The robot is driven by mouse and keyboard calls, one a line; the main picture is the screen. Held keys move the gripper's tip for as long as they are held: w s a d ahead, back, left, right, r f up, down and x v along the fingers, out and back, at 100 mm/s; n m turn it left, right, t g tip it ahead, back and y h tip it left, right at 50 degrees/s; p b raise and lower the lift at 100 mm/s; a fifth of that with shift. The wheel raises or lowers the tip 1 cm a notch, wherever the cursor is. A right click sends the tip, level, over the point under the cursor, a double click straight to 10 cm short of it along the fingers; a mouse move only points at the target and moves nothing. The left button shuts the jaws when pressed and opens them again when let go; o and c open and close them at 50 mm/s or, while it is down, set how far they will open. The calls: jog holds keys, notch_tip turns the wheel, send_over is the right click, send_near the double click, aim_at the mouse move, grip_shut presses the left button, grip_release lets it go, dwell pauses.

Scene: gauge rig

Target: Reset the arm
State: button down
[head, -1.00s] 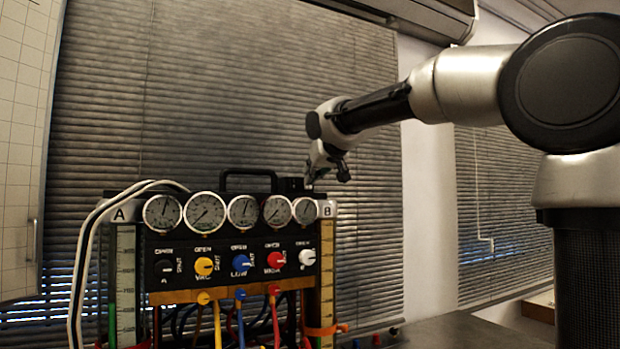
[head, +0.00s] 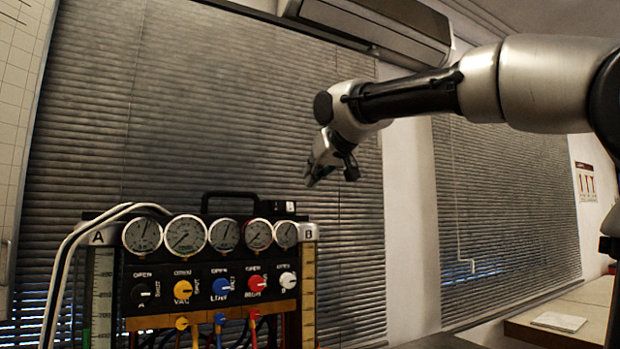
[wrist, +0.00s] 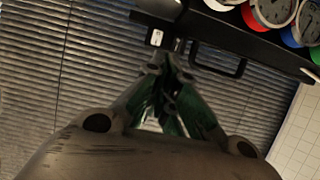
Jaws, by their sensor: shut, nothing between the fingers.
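My gripper (head: 318,176) hangs in the air above the right end of the gauge rig, pointing down and to the left. In the wrist view its green-sided fingers (wrist: 170,82) are drawn together with nothing held between them. The gauge rig (head: 210,258) is a black panel with a row of round dials, coloured knobs and a black top handle (head: 228,196). In the wrist view the handle (wrist: 218,62) and part of the rig appear beyond the fingertips. I cannot tell the exact gap between the fingertips and the rig.
White hoses (head: 62,262) curve over the rig's left side. Blinds (head: 225,110) cover the wall behind, with an air conditioner (head: 375,28) high up. A table (head: 556,318) with a paper on it stands at the lower right. The air right of the rig looks clear.

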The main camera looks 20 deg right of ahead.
dwell(0.3)
jog(key=s+d+f+g, duration=0.1)
jog(key=s+f+g, duration=0.15)
jog(key=f, duration=0.45)
jog(key=s+d+f+g+h, duration=0.1)
jog(key=s+f, duration=0.2)
jog(key=f, duration=0.3)
jog(key=s+d+f+g, duration=0.2)
jog(key=f, duration=0.5)
jog(key=s+d+f+m+g, duration=0.1)
jog(key=s+d+f, duration=0.4)
jog(key=s+f, duration=0.4)
jog(key=s+d+f+m+g+h, duration=0.1)
jog(key=s+d+f, duration=0.3)
jog(key=s+f, duration=0.5)
jog(key=s+g, duration=0.1)
jog(key=s, duration=0.2)
jog(key=shift+s+d+f+h, duration=0.15)
jog(key=shift+s+d+h, duration=0.15)
jog(key=shift+d, duration=0.1)
